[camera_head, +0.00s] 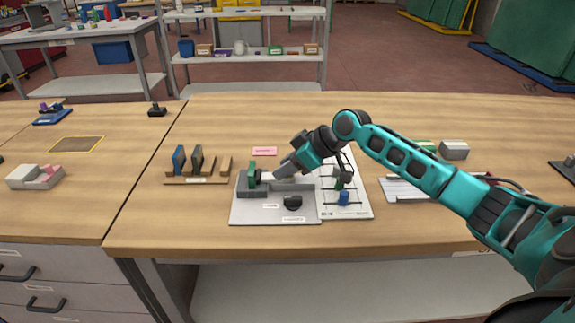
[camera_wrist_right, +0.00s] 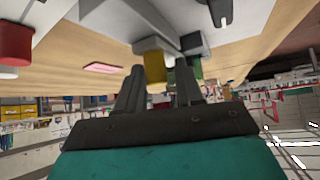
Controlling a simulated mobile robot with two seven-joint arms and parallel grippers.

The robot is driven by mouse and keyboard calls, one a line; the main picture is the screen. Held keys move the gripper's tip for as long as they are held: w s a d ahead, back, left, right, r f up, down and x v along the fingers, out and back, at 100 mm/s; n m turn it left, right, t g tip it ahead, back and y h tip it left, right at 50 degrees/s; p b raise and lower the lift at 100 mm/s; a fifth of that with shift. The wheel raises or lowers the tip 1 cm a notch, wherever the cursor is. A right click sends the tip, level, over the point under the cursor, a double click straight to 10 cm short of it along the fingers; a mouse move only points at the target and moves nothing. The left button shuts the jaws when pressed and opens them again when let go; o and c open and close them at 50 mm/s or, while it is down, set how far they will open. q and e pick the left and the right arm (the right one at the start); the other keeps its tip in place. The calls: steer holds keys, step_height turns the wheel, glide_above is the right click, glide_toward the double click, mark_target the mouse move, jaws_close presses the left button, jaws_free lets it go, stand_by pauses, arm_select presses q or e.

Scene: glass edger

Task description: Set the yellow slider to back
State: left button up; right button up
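The yellow slider (camera_wrist_right: 155,65) shows in the right wrist view as a yellow block under a grey housing. In the head view it is not visible, and my right arm covers that area. My right gripper (camera_wrist_right: 158,76) has its two fingers apart, with the yellow block between or just beyond the tips; contact cannot be told. In the head view my right gripper (camera_head: 272,176) is low over the grey panel (camera_head: 270,215), pointing left. A green block (camera_head: 251,176) stands at its left; a green part (camera_wrist_right: 195,67) shows beside the yellow one. My left gripper is not in view.
A dark knob (camera_head: 292,202) sits on the panel's front. A white board (camera_head: 355,211) with a blue peg (camera_head: 344,198) adjoins it on the right. A wooden rack (camera_head: 196,181) with upright plates stands left. A pink label (camera_head: 264,151) lies behind. The table front is clear.

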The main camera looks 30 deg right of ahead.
steer(key=shift+d, duration=0.1)
jaws_close()
steer(key=shift+d, duration=0.1)
steer(key=s+d, duration=0.2)
steer(key=d, duration=0.1)
steer(key=shift+o, duration=1.1)
jaws_free()
steer(key=shift+d, duration=0.1)
steer(key=shift+o, duration=0.6)
steer(key=v, duration=1.2)
steer(key=shift+s+r+p, duration=0.25)
steer(key=shift+r+p, duration=0.05)
steer(key=shift+p, duration=0.15)
steer(key=shift+d, duration=0.15)
